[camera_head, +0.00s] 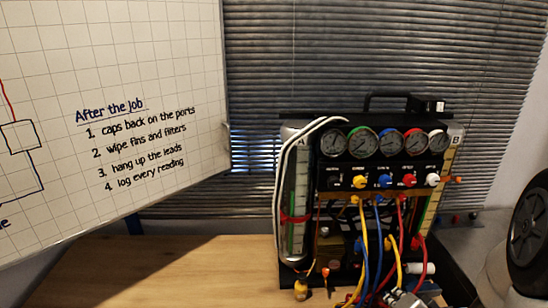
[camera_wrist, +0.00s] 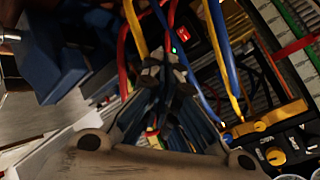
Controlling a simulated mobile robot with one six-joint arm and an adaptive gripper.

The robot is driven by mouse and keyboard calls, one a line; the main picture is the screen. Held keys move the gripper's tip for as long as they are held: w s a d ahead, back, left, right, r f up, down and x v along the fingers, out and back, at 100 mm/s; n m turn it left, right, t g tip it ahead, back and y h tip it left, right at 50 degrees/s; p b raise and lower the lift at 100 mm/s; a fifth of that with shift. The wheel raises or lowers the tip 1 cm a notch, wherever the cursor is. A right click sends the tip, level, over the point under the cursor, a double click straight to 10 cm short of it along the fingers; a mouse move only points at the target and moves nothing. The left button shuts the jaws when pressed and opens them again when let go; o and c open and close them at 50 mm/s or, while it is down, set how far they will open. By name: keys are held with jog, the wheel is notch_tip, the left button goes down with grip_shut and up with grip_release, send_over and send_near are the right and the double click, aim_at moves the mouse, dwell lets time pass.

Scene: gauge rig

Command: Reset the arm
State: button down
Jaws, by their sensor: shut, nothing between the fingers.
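My gripper (camera_wrist: 163,68) shows in the wrist view with its two fingers drawn together at the tips and nothing between them. Red, yellow and blue hoses pass close around and beyond the fingertips; I cannot tell whether any touches them. The gauge rig (camera_head: 345,172) stands on the wooden bench in the head view, with a row of several dials on top and coloured knobs below. In the wrist view its panel (camera_wrist: 290,135) is at the lower right. A grey part at the bottom edge of the head view, in front of the rig, seems to be my arm's end.
Yellow (camera_head: 363,225), blue (camera_head: 378,225) and red (camera_head: 402,215) hoses hang down the rig's front. A whiteboard (camera_head: 110,90) is at left and a black wheel (camera_head: 530,235) at right. The wooden bench (camera_head: 190,270) is clear left of the rig.

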jog(key=s+a+r+n+g+h, duration=0.1)
jog(key=s+a+r+n+g, duration=0.1)
jog(key=s+a+r+n, duration=0.3)
jog(key=s+a+r+n+g, duration=0.1)
jog(key=s+a+r, duration=0.1)
jog(key=r, duration=0.5)
jog(key=s+a+r+n+g+y, duration=0.1)
jog(key=s+a+r+n, duration=0.1)
jog(key=s+a, duration=0.2)
jog(key=s+a+r+n+g+y, duration=0.1)
jog(key=s+a, duration=0.4)
jog(key=s, duration=0.6)
notch_tip(320, 180, up, 2)
jog(key=shift+s+r+n+g, duration=0.15)
jog(key=shift+s+n+g, duration=0.1)
jog(key=shift+n+g, duration=0.4)
